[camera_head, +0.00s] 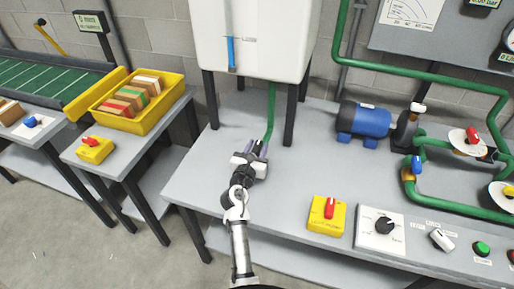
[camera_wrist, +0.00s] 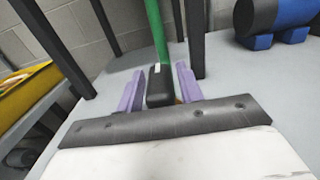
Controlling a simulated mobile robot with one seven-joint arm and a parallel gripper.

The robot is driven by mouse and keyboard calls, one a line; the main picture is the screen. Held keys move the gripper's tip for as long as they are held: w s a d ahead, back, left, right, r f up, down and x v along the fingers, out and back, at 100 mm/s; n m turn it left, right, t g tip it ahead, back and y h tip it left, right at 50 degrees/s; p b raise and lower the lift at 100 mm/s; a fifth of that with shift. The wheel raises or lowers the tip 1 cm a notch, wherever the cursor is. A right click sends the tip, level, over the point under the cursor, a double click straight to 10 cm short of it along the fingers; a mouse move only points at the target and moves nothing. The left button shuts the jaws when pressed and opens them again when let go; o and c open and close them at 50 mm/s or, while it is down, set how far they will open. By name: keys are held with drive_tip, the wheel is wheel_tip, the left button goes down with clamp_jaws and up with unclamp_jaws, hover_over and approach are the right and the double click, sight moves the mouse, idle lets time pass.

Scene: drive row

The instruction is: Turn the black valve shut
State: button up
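The black valve handle (camera_wrist: 160,88) stands at the foot of the green pipe (camera_wrist: 157,35) below the white tank, seen in the wrist view. My gripper (camera_wrist: 160,90) has its two purple fingers on either side of the handle, with narrow gaps showing beside it. In the head view my gripper (camera_head: 257,150) is low over the grey bench under the tank (camera_head: 255,35), and it hides most of the valve there. The green pipe (camera_head: 270,110) comes down to it from the tank.
Tank legs (camera_head: 291,112) stand close to the gripper. A blue pump (camera_head: 364,121) is to the right. A yellow box with a red switch (camera_head: 326,215) and a black knob panel (camera_head: 381,235) lie along the front edge. A yellow crate (camera_head: 150,118) is on the left table.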

drive_tip(key=c, duration=0.7)
